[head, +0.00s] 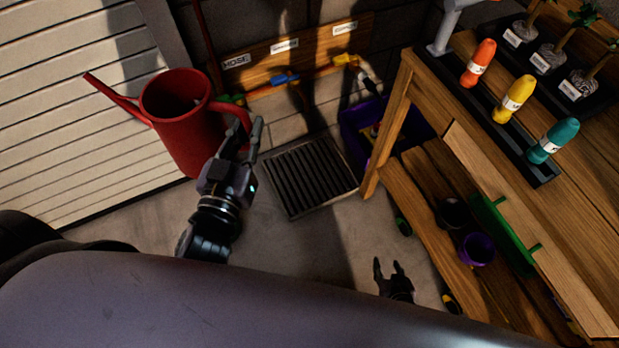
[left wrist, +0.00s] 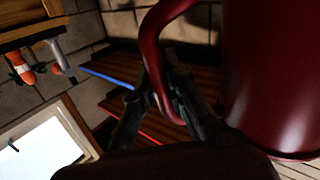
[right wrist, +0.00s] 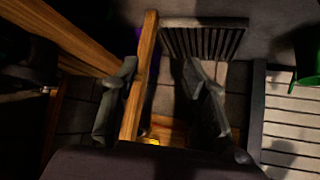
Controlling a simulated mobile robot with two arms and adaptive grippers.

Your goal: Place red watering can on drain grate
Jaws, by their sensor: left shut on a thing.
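The red watering can (head: 187,135) is in my left gripper (head: 245,138), left of the drain grate in the head view. Its spout points to the upper left. In the left wrist view my left gripper (left wrist: 165,95) is shut on the can's curved handle, and the can's body (left wrist: 275,75) fills the right side. The drain grate (head: 310,175) is a dark slatted square in the floor, bare on top. It also shows in the right wrist view (right wrist: 203,40). My right gripper (head: 390,268) is open and empty, low near the bench; its fingers are apart in the right wrist view (right wrist: 160,95).
A wooden workbench (head: 480,165) stands right of the grate, with orange, yellow and teal bottles on top and pots on its lower shelf. A purple crate (head: 358,146) sits behind the grate's right side. A wall board (head: 290,58) carries hose fittings.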

